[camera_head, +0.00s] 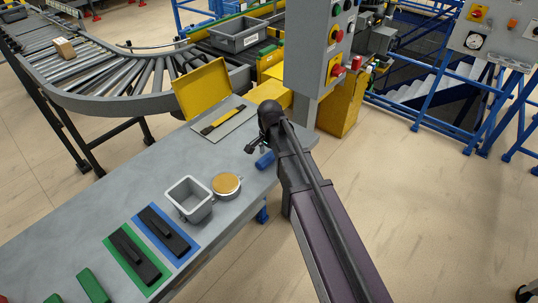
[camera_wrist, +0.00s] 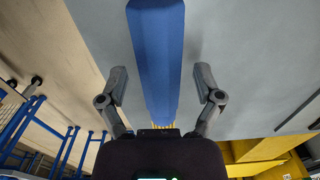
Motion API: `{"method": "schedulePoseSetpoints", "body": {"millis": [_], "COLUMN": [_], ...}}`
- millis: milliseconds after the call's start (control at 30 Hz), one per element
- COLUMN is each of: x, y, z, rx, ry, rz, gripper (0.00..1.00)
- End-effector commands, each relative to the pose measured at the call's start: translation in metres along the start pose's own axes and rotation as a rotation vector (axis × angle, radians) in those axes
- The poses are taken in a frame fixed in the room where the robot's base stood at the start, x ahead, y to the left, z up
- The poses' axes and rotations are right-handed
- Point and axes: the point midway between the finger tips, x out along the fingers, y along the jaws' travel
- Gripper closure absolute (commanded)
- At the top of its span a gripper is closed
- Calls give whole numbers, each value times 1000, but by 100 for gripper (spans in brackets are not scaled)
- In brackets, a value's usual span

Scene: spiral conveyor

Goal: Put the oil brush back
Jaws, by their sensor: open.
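A blue-handled object (camera_head: 265,159), which looks like the oil brush, lies on the grey bench near its right edge. In the wrist view its long blue handle (camera_wrist: 157,55) runs between my fingers, with yellow bristles showing low in the picture. My gripper (camera_head: 257,147) is over it at the bench edge. In the wrist view my gripper (camera_wrist: 160,82) is open, one finger on each side of the handle, with gaps on both sides. A grey plate (camera_head: 240,126) with a yellow-and-dark tool (camera_head: 223,121) lies further back, beside an upright yellow panel (camera_head: 202,88).
A grey open box (camera_head: 189,199) and a round tan-topped tin (camera_head: 227,185) stand on the bench (camera_head: 85,222). Black blocks lie on blue and green mats nearer the front left. A grey control post (camera_head: 316,50) rises behind the bench; a roller conveyor (camera_head: 130,90) curves behind.

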Motion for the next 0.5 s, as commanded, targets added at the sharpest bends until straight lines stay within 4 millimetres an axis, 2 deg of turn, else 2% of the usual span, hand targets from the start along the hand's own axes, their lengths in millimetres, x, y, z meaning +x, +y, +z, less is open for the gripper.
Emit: {"method": "schedulePoseSetpoints", "body": {"millis": [500], "x": [-45], "y": [3], "z": [2], "rx": [0], "ry": [0], "rz": [0], "gripper": [16]}}
